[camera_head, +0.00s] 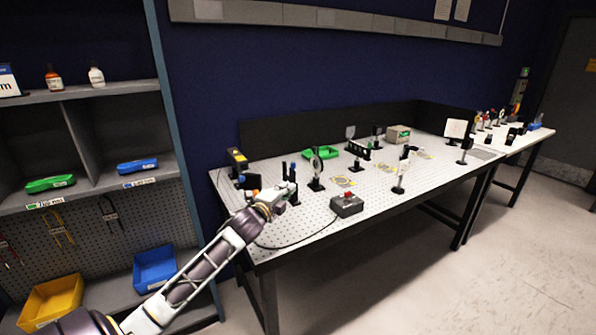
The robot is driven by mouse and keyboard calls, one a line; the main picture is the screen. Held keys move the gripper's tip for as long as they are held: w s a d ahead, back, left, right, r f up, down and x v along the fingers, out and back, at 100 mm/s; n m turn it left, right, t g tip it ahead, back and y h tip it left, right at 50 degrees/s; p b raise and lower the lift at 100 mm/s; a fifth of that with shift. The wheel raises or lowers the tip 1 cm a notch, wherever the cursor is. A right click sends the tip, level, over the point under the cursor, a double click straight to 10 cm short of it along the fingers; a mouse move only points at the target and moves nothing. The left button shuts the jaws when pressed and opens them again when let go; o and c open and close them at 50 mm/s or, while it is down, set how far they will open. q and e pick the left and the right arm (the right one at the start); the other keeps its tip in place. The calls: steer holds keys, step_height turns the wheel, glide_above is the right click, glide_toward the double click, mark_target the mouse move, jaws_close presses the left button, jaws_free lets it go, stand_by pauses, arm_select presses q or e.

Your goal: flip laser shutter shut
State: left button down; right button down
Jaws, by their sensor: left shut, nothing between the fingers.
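My left gripper (287,190) is shut and empty at the left end of the perforated optical table (320,227). It is just above or at the tabletop; contact cannot be told. A black box with a yellow top (237,158), which looks like the laser, stands at the table's back left corner. A small black part (252,181) stands in front of it, left of my gripper. It may be the shutter, but it is too small to tell its position. Thin dark upright parts with blue show right behind my gripper. My right gripper is out of view.
A grey box with a red button (346,204) sits near the front edge, its cable running left below my gripper. A ring-shaped optic on a post (316,166) and a green tray (320,153) stand to the right. Shelves with bins (155,268) are at left.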

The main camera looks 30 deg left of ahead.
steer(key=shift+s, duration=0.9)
